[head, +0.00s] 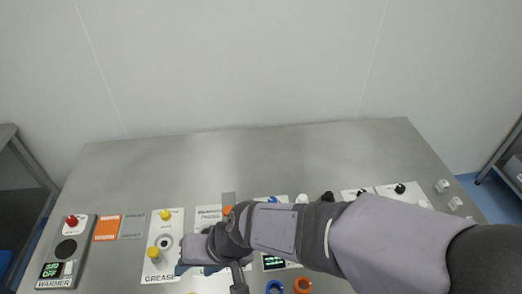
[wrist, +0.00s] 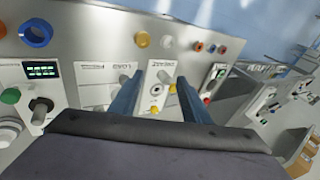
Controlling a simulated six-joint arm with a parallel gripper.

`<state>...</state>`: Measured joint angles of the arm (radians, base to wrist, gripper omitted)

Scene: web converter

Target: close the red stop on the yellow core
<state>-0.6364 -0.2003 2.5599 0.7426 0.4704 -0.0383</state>
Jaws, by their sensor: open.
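My gripper (wrist: 160,82) is open and empty in the wrist view, its two blue fingers apart over the panels. In the head view my gripper (head: 181,268) is mostly hidden by my arm, beside the grease panel. A yellow ring-like piece (wrist: 142,39), possibly the yellow core, lies on bare metal beyond the fingertips. I cannot make out a red stop on it. The grease panel (head: 146,262) has two yellow knobs (head: 165,215); in the wrist view this panel (wrist: 158,76) shows between the fingers.
The warmer (head: 84,248) with a red button (head: 72,219) stands at the left. Blue (head: 274,287) and orange (head: 303,286) rings lie near the front edge. A white ring (wrist: 167,41) and several small coloured pieces (wrist: 211,48) show in the wrist view. The table's back is clear.

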